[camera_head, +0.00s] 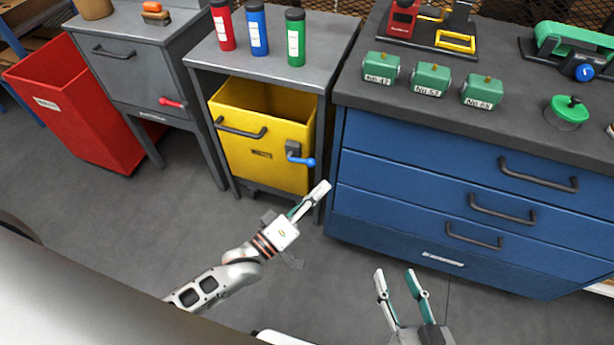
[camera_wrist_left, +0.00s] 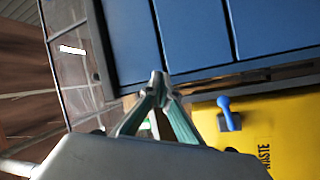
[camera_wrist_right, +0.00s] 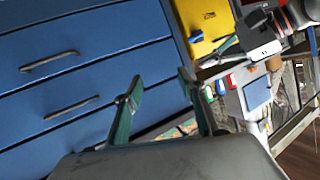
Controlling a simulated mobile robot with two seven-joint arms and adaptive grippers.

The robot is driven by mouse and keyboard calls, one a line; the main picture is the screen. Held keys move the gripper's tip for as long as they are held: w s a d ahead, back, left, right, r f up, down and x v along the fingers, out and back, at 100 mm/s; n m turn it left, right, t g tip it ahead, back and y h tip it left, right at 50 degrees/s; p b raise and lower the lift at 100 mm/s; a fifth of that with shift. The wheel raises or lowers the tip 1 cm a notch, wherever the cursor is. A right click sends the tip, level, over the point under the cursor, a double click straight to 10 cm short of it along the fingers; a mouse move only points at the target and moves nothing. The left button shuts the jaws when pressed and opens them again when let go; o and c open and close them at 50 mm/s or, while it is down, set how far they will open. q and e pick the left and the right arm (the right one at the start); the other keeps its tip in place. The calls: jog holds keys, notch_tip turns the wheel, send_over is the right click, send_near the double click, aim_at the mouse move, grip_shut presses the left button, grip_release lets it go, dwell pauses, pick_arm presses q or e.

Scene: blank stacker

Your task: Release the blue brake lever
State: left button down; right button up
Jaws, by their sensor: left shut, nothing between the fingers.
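The blue brake lever (camera_head: 301,161) sits on a dark grey mount (camera_head: 293,147) on the front of the yellow bin (camera_head: 262,181), at its right side. In the left wrist view the blue lever (camera_wrist_left: 224,104) shows against the yellow front, right of the fingers. My left gripper (camera_head: 322,190) is shut and empty, a little below and to the right of the lever, apart from it. Its closed fingertips (camera_wrist_left: 157,80) also show in the left wrist view. My right gripper (camera_head: 396,276) is open and empty, low in front of the blue drawers.
The blue drawer cabinet (camera_head: 400,160) stands right of the yellow bin. A grey table leg (camera_head: 325,150) is close beside the lever. A grey cabinet with a red lever (camera_head: 171,102) and a red bin (camera_head: 75,110) stand left.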

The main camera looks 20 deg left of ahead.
aim_at(301, 160)
pick_arm(q)
jog(key=w+a+f+n+t+b, duration=0.1)
jog(key=a+f+n+t+b, duration=0.1)
jog(key=a+f+n+b, duration=0.2)
jog(key=w+a+f+n+t+y+b, duration=0.1)
jog(key=w+a+f+n+b, duration=0.1)
jog(key=a+f+n+b, duration=0.2)
jog(key=w+a+f+n+t+b, duration=0.1)
jog(key=a+f+n+t+b, duration=0.1)
jog(key=a+f+n+b, duration=0.3)
notch_tip(301, 160, down, 10)
jog(key=n+b, duration=0.4)
jog(key=n, duration=0.3)
jog(key=shift+w+f+t+y, duration=0.25)
jog(key=shift+w+t+y, duration=0.05)
jog(key=shift+w+y, duration=0.1)
pick_arm(e)
jog(key=a+f+m, duration=0.4)
jog(key=f+m, duration=0.3)
jog(key=f, duration=0.1)
jog(key=shift+s, duration=0.45)
jog(key=shift+a, duration=0.1)
pick_arm(q)
jog(key=s+d+r+x, duration=0.1)
jog(key=r+x, duration=0.1)
jog(key=x, duration=1)
jog(key=shift+r, duration=0.25)
jog(key=shift+d, duration=0.1)
